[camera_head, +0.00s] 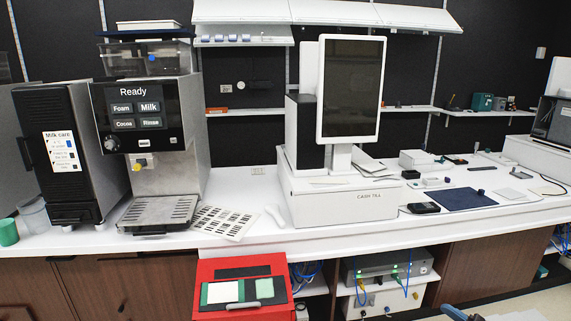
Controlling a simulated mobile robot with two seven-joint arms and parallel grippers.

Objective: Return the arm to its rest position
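Neither of my grippers can be made out in the head view, and no arm of mine is clearly in the picture. The task names no other object. Ahead is a white counter (240,190) with a coffee machine (196,130) whose display reads "Ready". A white till (338,211) labelled "CASH TILL" stands in the middle with a dark upright screen (350,88).
A black milk fridge (58,140) stands at the left, near a green cup (8,232). A printed sheet (222,222) lies beside the coffee machine. A red unit (240,300) stands below the counter. A dark blue mat (448,199) lies right of the till.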

